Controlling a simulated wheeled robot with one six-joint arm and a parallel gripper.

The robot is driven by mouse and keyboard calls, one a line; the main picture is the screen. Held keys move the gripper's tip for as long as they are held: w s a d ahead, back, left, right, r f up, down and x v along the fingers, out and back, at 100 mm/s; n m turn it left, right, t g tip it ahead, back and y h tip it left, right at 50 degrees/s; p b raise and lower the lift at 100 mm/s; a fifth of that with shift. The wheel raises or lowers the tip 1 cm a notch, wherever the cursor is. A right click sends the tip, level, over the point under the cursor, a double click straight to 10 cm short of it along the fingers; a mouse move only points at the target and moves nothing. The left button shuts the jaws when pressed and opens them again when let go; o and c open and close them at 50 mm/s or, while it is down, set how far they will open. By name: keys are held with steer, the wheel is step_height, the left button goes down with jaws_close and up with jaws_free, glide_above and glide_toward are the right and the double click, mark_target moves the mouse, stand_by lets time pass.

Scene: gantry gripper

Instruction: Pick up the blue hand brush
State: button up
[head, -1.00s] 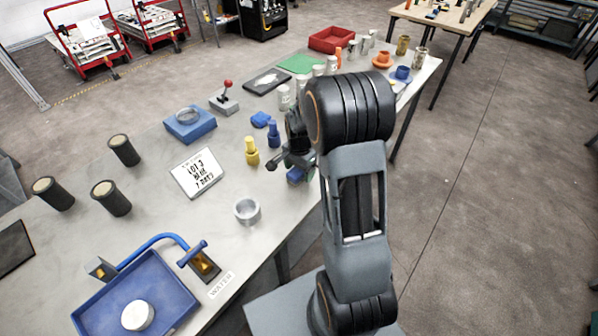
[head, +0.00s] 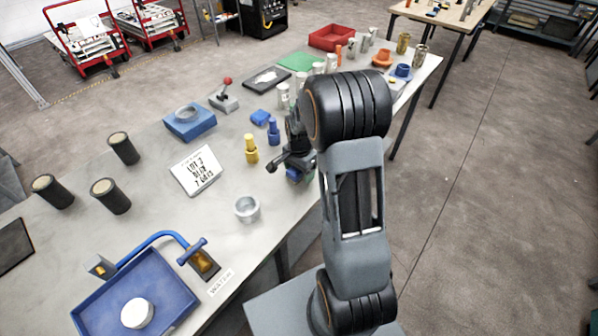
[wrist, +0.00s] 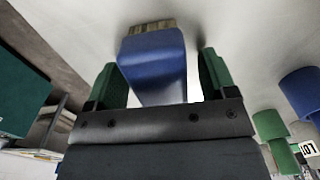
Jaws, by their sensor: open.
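The blue hand brush (wrist: 153,62) lies near the table's edge, its pale bristles pointing to the top of the wrist view. A blue bit of it (head: 294,174) shows in the head view beneath my gripper; the rest is hidden there. My gripper (wrist: 158,72) is open, with one green-padded finger on each side of the brush. In the head view my gripper (head: 284,164) is low over the table edge.
A yellow bottle-like piece (head: 251,149) and a blue one (head: 273,132) stand just left of my gripper. The grey table (head: 150,210) ends just right of my gripper.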

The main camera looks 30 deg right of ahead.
steer(key=c, duration=1)
steer(key=shift+r+p, duration=0.35)
steer(key=shift+r, duration=0.05)
steer(key=r, duration=0.4)
steer(key=shift+s+d+b, duration=0.25)
steer(key=shift+s+b, duration=0.15)
steer(key=s+d+r, duration=0.2)
steer(key=s+r, duration=0.1)
steer(key=s, duration=0.1)
steer(key=s+d+r+b, duration=0.1)
steer(key=s+d+r, duration=0.1)
steer(key=s, duration=0.1)
steer(key=s+d+r+b, duration=0.1)
steer(key=s+d+r, duration=0.1)
steer(key=s+r, duration=0.1)
steer(key=shift+s+r, duration=0.35)
steer(key=shift+s, duration=0.5)
